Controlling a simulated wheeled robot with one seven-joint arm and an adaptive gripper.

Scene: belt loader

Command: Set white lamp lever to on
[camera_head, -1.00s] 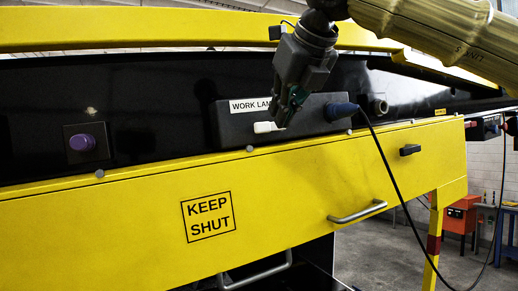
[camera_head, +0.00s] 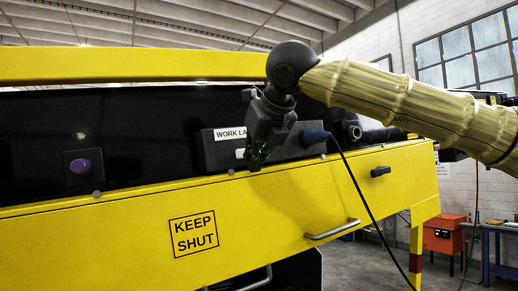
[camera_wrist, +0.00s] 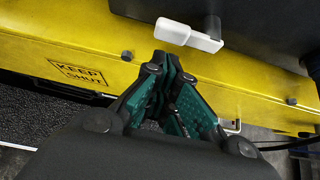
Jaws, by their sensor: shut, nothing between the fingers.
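The white lamp lever (camera_head: 240,154) is on the front of a black box (camera_head: 212,160) with a partly covered WORK LAMP label (camera_head: 229,134). In the head view only its left end shows; my gripper hides the rest. The wrist view shows the white lever (camera_wrist: 188,36) lying roughly lengthwise along the box, just beyond my fingertips. My gripper (camera_head: 256,164) is shut and empty, with its tips just below and right of the lever's visible end. The green-padded fingers of my gripper (camera_wrist: 165,60) appear apart from the lever.
A purple knob (camera_head: 80,166) is on the left. The yellow KEEP SHUT panel (camera_head: 120,240) runs below, with a metal handle (camera_head: 332,229) and a black latch (camera_head: 380,171).

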